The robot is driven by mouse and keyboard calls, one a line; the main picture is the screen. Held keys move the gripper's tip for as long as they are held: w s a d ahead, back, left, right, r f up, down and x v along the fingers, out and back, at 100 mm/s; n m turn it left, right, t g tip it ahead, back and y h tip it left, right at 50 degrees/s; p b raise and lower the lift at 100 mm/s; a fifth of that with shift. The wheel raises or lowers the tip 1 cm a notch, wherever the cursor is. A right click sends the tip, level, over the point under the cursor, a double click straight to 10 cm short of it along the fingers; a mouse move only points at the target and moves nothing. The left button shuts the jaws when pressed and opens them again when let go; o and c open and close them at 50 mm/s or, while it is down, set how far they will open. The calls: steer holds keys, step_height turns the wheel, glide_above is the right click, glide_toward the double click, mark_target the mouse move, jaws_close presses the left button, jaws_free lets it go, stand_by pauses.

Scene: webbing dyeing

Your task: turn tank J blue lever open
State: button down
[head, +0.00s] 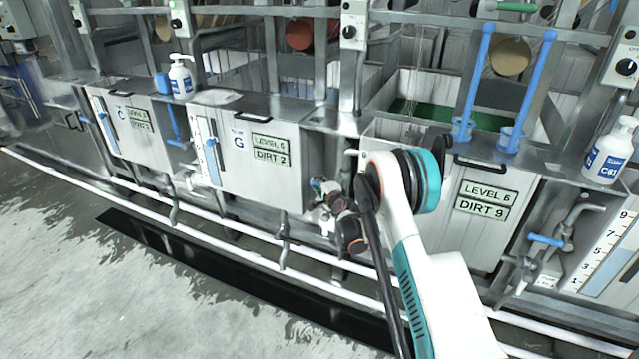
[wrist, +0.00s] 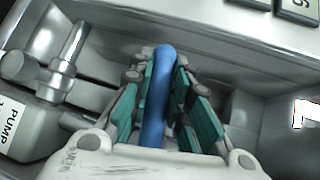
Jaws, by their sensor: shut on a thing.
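In the wrist view, a blue lever (wrist: 155,112) runs between the two green-padded fingers of my gripper (wrist: 161,68). The gripper is shut on it, and the lever's rounded end shows at the fingertips. In the head view, my gripper is low in front of the tanks, mostly hidden by my arm. The held lever cannot be made out there. Behind my arm is a grey tank (head: 487,237) labelled LEVEL 6, DIRT 9; its letter is hidden. No letter J is readable.
Left of my arm is tank G (head: 262,180), labelled DIRT 2. Another blue lever (head: 546,240) is at the right. White pipes (head: 240,240) run low along the tanks. A PUMP label (wrist: 10,130) and metal pipe (wrist: 70,50) are beside the gripper. The left floor is clear.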

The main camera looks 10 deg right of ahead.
steer(key=s+d+f+n+g+h, duration=0.4)
steer(key=d+f+n+g+h, duration=0.2)
steer(key=n+g+h, duration=0.1)
steer(key=shift+s+f+g+h, duration=0.2)
steer(key=shift+f+g+h, duration=0.05)
steer(key=shift+g+h, duration=0.7)
stand_by(0.3)
stand_by(0.5)
steer(key=c, duration=1.5)
jaws_free()
steer(key=shift+v, duration=5.95)
